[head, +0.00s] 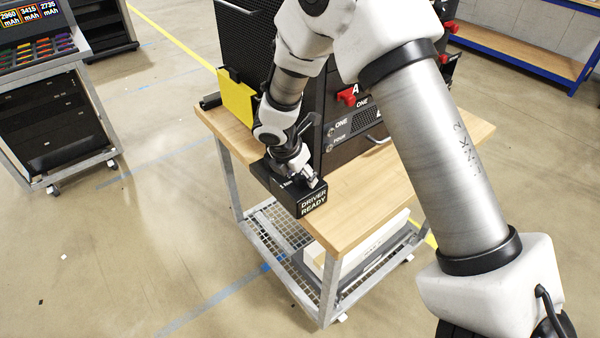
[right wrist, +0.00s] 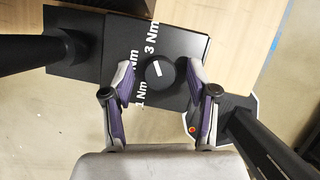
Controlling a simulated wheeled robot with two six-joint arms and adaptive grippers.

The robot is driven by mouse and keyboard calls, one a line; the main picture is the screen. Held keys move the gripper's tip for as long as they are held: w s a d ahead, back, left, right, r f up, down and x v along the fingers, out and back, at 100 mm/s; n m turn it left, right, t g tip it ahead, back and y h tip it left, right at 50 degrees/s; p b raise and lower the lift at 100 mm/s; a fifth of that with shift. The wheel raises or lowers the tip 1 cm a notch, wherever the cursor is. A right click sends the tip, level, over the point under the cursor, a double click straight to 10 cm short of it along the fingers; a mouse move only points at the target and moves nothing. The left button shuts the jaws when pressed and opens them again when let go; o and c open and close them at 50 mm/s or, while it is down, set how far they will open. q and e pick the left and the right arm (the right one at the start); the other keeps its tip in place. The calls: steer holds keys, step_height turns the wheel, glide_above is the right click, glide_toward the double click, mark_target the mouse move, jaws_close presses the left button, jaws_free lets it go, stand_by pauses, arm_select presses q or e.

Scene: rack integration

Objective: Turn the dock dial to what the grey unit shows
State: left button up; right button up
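The dock is a black box (head: 287,194) at the table's near edge, with a sign reading "DRIVER READY" (head: 313,202). In the right wrist view its black round dial (right wrist: 160,73) has a short white mark, slightly tilted. Labels "1 Nm" (right wrist: 140,95) and "3 Nm" (right wrist: 152,38) show, with a partly hidden "Nm" label between them. I cannot tell which label the mark points to. My right gripper (right wrist: 158,82) is open, one finger on each side of the dial, with visible gaps. In the head view it is over the dock (head: 302,178). I cannot identify the grey unit or its reading.
A wooden-topped cart (head: 355,215) carries the dock and a black rack with red latches (head: 348,96). A yellow bin (head: 237,98) hangs on the rack. A pale box (head: 350,254) lies on the lower shelf. Another cart (head: 55,125) with mAh displays stands left.

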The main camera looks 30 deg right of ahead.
steer(key=shift+r, duration=0.15)
steer(key=v, duration=1.1)
steer(key=shift+a+r, duration=0.2)
steer(key=shift+r, duration=0.1)
